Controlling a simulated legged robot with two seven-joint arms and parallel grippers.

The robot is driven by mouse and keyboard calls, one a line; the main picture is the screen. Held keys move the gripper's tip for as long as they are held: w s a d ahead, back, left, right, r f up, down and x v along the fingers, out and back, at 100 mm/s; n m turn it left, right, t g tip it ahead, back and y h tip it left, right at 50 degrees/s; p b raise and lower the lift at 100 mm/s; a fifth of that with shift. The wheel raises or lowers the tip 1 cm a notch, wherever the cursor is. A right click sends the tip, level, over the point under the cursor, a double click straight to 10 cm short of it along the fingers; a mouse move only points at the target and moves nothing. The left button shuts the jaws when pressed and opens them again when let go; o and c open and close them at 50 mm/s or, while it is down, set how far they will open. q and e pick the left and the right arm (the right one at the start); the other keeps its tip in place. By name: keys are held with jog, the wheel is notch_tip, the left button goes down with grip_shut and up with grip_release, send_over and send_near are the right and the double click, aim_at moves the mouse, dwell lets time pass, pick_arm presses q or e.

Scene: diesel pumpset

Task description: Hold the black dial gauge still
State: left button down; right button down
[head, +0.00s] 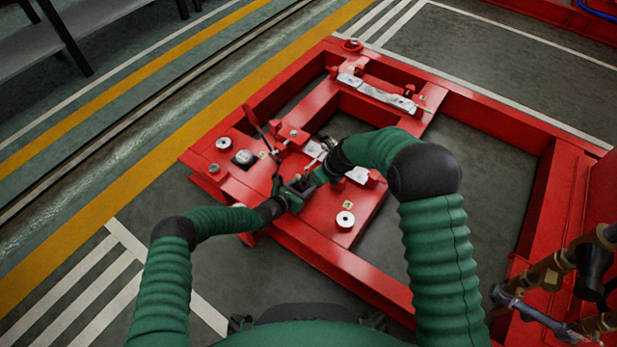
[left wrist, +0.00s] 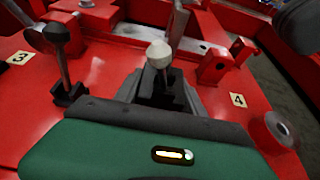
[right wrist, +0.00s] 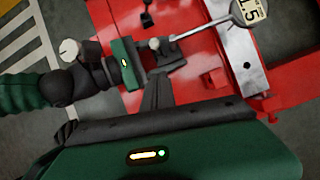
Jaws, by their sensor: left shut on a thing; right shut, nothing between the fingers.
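A dark-rimmed round gauge head with a pale panel reading 1.5 (right wrist: 248,14) is at the top right of the right wrist view, on a thin stem. In the left wrist view a black round head (left wrist: 56,34) stands on a stem above a black block; it looks like the same gauge. My left gripper (head: 296,187) is shut on a dark post topped by a white ball (left wrist: 158,54), beside that block. I cannot tell whether the post belongs to the gauge. My right gripper (right wrist: 156,92) is shut and empty, its tips just short of the left gripper.
The red frame (head: 330,270) carries small red brackets, a silver disc (head: 345,219) and a pale metal bar (head: 377,93). Plates marked 3 (left wrist: 19,58) and 4 (left wrist: 238,100) lie on the red surface. Brass-coloured pipework (head: 555,275) stands at the right. My forearms come close together over the frame.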

notch_tip(320, 180, up, 9)
jog(key=a, duration=0.1)
jog(key=shift+w+a, duration=0.15)
jog(key=shift+f, duration=0.1)
pick_arm(q)
jog(key=c, duration=0.6)
grip_release()
